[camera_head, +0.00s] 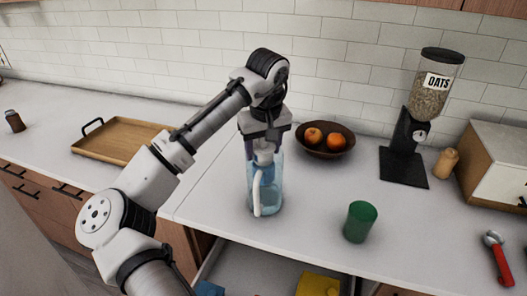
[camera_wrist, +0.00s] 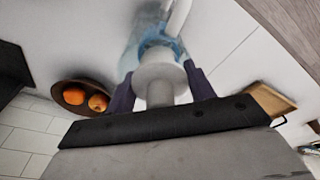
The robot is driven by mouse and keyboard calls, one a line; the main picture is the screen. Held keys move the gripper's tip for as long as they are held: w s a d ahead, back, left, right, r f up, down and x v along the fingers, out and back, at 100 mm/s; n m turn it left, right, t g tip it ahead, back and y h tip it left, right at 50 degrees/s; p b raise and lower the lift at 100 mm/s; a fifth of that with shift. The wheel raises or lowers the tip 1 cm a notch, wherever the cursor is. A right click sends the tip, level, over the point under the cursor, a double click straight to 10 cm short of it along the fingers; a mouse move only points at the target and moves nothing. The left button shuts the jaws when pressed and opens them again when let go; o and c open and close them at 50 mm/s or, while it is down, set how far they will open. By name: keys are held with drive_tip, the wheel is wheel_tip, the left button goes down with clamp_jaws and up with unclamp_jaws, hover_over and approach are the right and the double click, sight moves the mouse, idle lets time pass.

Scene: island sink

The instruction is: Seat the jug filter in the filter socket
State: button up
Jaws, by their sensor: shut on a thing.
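The jug filter is a pale grey-white piece (camera_wrist: 160,80) between the two dark fingers in the wrist view. My gripper (camera_head: 264,143) is shut on it and points down at the mouth of the jug. The jug (camera_head: 265,195) is clear blue with a white handle and stands upright on the white counter. It also shows beyond the filter in the wrist view (camera_wrist: 140,38). The filter's lower part seems to be within or just above the jug's top. The filter socket is hidden, so I cannot tell whether the filter touches it.
A bowl with oranges (camera_head: 325,151) stands behind right of the jug, a green cup (camera_head: 360,221) in front right. An oats dispenser (camera_head: 410,140) stands farther right. A wooden tray (camera_head: 88,148) lies left. An open drawer (camera_head: 260,262) is below the counter's front edge.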

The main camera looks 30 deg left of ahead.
sight(265, 161)
drive_tip(key=f, duration=0.3)
drive_tip(key=shift+s+d+f+b, duration=0.15)
drive_tip(key=shift+d+f+b, duration=0.15)
drive_tip(key=shift+f, duration=0.05)
drive_tip(key=o, duration=1)
drive_tip(key=shift+r+p, duration=0.3)
drive_tip(key=shift+r, duration=0.25)
drive_tip(key=shift+w+r+b, duration=0.2)
drive_tip(key=shift+r+b, duration=0.15)
drive_tip(key=shift+b, duration=0.15)
drive_tip(key=shift+g, duration=0.3)
wheel_tip(265, 161, up, 10)
drive_tip(key=shift+d+r+b, duration=0.1)
drive_tip(key=shift+d+b, duration=0.05)
drive_tip(key=shift+b, duration=0.45)
drive_tip(key=shift+s+d+r, duration=0.1)
drive_tip(key=shift+s+r, duration=0.05)
drive_tip(key=shift+r, duration=0.35)
